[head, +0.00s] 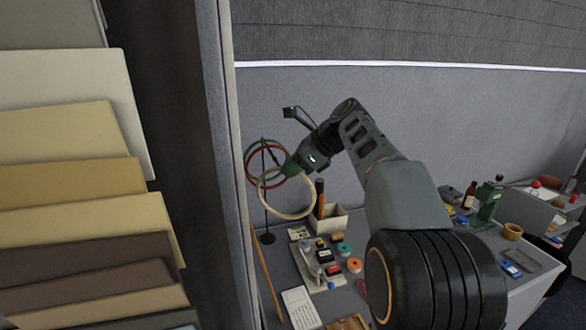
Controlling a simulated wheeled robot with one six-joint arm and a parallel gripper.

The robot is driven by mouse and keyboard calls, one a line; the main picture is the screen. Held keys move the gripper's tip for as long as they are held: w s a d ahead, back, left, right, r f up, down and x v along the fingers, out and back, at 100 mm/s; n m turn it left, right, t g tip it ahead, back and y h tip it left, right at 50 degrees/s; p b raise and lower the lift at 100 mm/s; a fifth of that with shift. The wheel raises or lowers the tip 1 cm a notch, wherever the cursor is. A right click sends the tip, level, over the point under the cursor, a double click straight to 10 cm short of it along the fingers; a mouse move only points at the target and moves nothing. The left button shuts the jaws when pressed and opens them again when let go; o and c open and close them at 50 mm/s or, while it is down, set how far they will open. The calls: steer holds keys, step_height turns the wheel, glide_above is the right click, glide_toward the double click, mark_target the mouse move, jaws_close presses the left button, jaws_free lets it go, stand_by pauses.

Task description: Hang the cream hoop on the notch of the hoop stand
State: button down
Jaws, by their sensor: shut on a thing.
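The cream hoop (288,218) hangs from my gripper (290,169), which is shut on its upper part. The hoop stand (266,215) is a thin dark pole on a round base at the left of the table, close to the wall panel. A green hoop (248,152) and a red hoop (249,178) are at the upper part of the stand. The cream hoop's left side overlaps the pole in the head view; I cannot tell whether they touch. The notch is too small to make out, and my gripper partly covers the hoops there.
A pale box (328,220) with upright tools stands right of the stand. A tray of small items (318,268) and a white keypad-like object (300,308) lie in front. A tall partition edge (218,150) rises at left.

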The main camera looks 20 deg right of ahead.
mark_target(273, 156)
steer(key=w+p, duration=0.2)
steer(key=w, duration=0.2)
steer(key=w+p, duration=0.3)
steer(key=w, duration=0.1)
steer(key=w+p, duration=0.2)
steer(key=w, duration=0.2)
steer(key=shift+f+p, duration=0.3)
steer(key=shift+p, duration=0.1)
stand_by(0.6)
